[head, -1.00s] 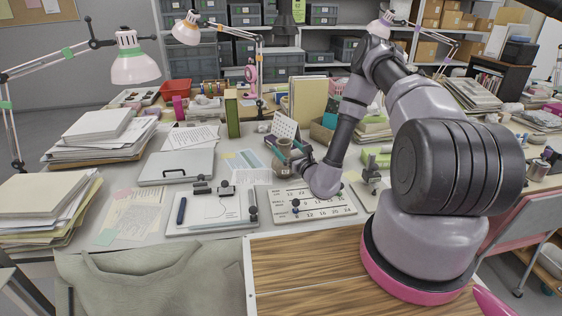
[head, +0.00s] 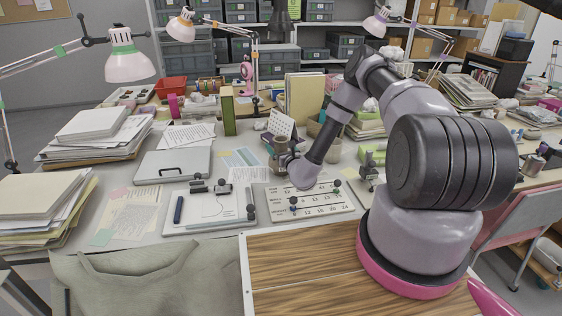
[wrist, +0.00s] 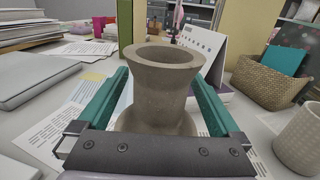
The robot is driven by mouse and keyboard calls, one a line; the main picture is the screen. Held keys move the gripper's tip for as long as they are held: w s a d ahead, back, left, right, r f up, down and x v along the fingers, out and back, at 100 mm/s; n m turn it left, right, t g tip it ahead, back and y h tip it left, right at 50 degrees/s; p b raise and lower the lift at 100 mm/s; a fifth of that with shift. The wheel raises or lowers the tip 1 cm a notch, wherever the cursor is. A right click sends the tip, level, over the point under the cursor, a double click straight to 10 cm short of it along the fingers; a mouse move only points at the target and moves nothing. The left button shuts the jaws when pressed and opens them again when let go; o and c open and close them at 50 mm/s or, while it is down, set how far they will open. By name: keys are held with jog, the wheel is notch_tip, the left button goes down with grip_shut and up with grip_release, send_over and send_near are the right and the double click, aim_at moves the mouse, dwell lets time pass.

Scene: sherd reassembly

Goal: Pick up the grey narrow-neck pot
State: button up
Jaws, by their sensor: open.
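The grey narrow-neck pot (wrist: 162,93) stands upright on the table in the wrist view, brownish grey with a flared open rim, a narrower neck and a wider body below. In the head view the pot (head: 279,146) shows partly, with my wrist in front of its lower part. My gripper (wrist: 165,76) is open, with one teal finger on each side of the pot's neck, below the rim. A gap seems to show beside the neck; contact cannot be told. The gripper's crossbar hides the pot's base.
A woven basket (wrist: 268,82) and a pale textured cup (wrist: 300,138) stand to the right. A desk calendar (wrist: 202,42) is close behind the pot. A closed grey laptop (head: 174,165) and papers lie left. A light board with printed numbers (head: 335,207) lies in front.

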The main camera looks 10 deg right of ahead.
jog(key=shift+w+a, duration=0.1)
jog(key=shift+w, duration=0.4)
grip_shut()
